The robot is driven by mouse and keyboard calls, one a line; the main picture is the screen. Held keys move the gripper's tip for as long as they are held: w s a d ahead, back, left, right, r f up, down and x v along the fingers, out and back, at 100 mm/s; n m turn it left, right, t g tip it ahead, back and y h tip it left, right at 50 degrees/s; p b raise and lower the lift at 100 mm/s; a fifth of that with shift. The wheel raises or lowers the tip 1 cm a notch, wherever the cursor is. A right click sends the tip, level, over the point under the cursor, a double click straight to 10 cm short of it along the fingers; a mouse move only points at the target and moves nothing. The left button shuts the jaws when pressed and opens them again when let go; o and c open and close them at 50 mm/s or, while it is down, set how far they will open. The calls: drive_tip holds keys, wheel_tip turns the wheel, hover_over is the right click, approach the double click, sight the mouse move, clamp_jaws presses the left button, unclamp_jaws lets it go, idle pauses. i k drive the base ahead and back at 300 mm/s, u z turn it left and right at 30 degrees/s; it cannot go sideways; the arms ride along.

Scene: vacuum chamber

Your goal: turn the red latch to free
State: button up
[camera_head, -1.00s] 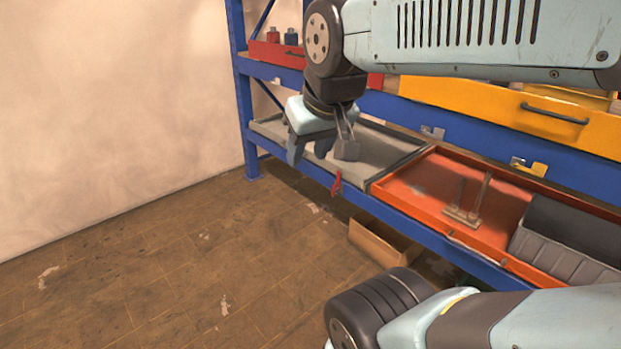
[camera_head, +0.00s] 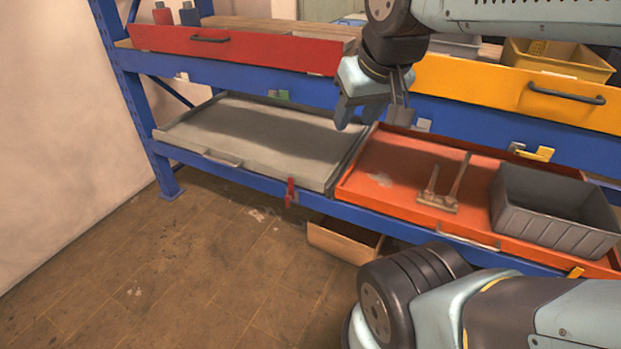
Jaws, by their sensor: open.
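The red latch (camera_head: 290,192) is a small upright piece on the front edge of the blue shelf beam, at the right front of the grey tray (camera_head: 250,140). My gripper (camera_head: 370,118) is open and empty, pointing down above the gap between the grey tray and the orange tray. It is up and to the right of the latch in the picture and apart from it. Nothing hides the latch.
The orange tray (camera_head: 385,165) holds a brown two-post piece (camera_head: 440,200) and a grey bin (camera_head: 550,212). Above are a red drawer (camera_head: 235,50) and a yellow drawer (camera_head: 480,88). A cardboard box (camera_head: 342,243) sits under the shelf. The floor at the left is clear.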

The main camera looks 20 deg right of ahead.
sight(289, 193)
drive_tip(key=z, duration=0.25)
drive_tip(key=i, duration=0.6)
drive_tip(key=z, duration=0.4)
drive_tip(key=k, duration=0.8)
drive_tip(key=z, duration=0.2)
drive_tip(key=i, duration=0.8)
drive_tip(key=u, duration=0.1)
